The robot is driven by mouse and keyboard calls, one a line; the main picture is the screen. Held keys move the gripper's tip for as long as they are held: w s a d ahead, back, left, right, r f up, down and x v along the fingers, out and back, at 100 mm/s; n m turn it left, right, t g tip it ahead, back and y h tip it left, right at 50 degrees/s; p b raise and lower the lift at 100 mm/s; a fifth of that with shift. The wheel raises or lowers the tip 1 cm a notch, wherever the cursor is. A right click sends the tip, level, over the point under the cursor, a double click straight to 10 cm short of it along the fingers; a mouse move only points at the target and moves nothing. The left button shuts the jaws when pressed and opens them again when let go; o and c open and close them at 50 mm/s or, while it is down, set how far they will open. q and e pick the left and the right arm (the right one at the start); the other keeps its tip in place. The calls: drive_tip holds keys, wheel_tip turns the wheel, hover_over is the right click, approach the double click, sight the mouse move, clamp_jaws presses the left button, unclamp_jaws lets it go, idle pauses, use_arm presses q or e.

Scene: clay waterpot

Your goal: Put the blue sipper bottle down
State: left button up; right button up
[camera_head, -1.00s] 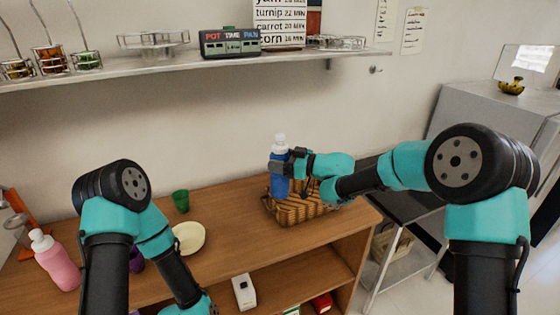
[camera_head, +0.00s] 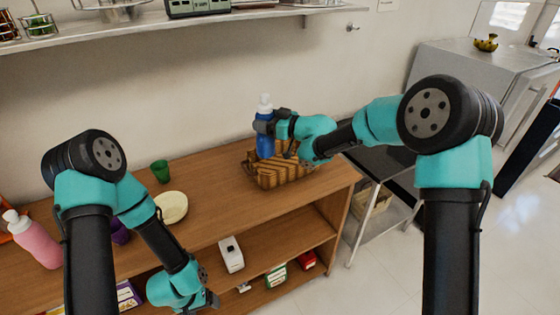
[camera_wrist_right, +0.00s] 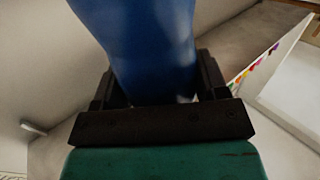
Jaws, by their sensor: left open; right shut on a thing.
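The blue sipper bottle (camera_head: 265,143) has a white cap and stands upright in the head view, at or just above the left side of the wicker basket (camera_head: 283,172). I cannot tell whether its base touches the basket. My right gripper (camera_head: 266,126) is shut on the bottle's upper part. In the right wrist view the blue bottle (camera_wrist_right: 140,40) fills the space between the fingers. My left gripper (camera_head: 208,300) is low in front of the shelf unit, away from the bottle, and its fingers are small in view; it is open.
A wooden counter (camera_head: 215,195) holds a green cup (camera_head: 160,171), a cream bowl (camera_head: 171,207), a purple cup (camera_head: 120,231) and a pink bottle (camera_head: 36,241). A white box (camera_head: 231,254) sits on the shelf below. The counter between bowl and basket is clear.

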drive_tip(key=w+d+f+m+t+h, duration=0.2)
drive_tip(key=w+d+m+t+h, duration=0.1)
drive_tip(key=w+d+t, duration=0.1)
drive_tip(key=shift+d+f+m+h, duration=0.3)
drive_tip(key=shift+d, duration=0.25)
drive_tip(key=shift+f, duration=0.1)
wheel_tip(320, 180, down, 6)
drive_tip(key=shift+f, duration=0.15)
drive_tip(key=shift+f, duration=1.95)
drive_tip(key=o, duration=1.1)
drive_tip(key=shift+r, duration=0.1)
